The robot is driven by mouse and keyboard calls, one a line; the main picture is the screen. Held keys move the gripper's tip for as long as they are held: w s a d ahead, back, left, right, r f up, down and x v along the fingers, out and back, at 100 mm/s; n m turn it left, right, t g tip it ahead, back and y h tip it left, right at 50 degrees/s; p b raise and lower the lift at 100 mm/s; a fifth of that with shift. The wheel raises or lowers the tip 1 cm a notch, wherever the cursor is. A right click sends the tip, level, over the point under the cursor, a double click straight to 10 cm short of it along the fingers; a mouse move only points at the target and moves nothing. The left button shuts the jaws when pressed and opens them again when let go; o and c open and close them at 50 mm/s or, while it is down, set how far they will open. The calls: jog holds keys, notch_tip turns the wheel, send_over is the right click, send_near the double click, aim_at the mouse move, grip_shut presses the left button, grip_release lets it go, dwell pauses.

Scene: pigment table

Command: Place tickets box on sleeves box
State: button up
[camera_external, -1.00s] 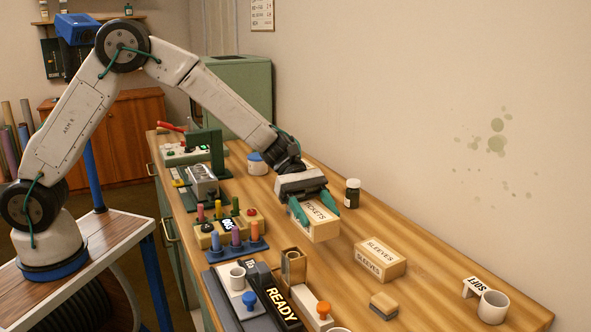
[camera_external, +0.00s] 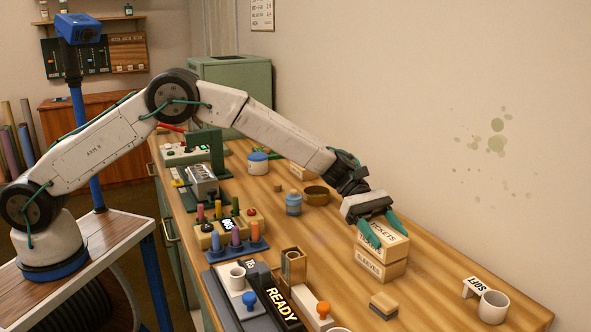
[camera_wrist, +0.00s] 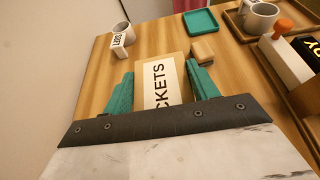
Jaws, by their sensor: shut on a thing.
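The tickets box (camera_external: 390,240), light wood with a pale label, is held between the teal fingers of my gripper (camera_external: 383,229). It is right above the sleeves box (camera_external: 381,267) and looks level, with its underside at or very near the top of that box; I cannot tell whether they touch. The sleeves box stands on the table and its top is hidden. In the wrist view, the tickets box (camera_wrist: 160,82) lies between both fingers, and the sleeves box is hidden beneath it.
A small wooden block (camera_external: 384,305) lies in front of the boxes. A white mug (camera_external: 493,307) marked SOFT stands to the right.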

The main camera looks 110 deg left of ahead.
jog(key=shift+f, duration=0.3)
jog(key=o, duration=1.1)
jog(key=shift+f, duration=0.15)
jog(key=shift+c, duration=0.2)
jog(key=shift+r, duration=0.2)
jog(key=v, duration=1.2)
jog(key=shift+s+f, duration=0.1)
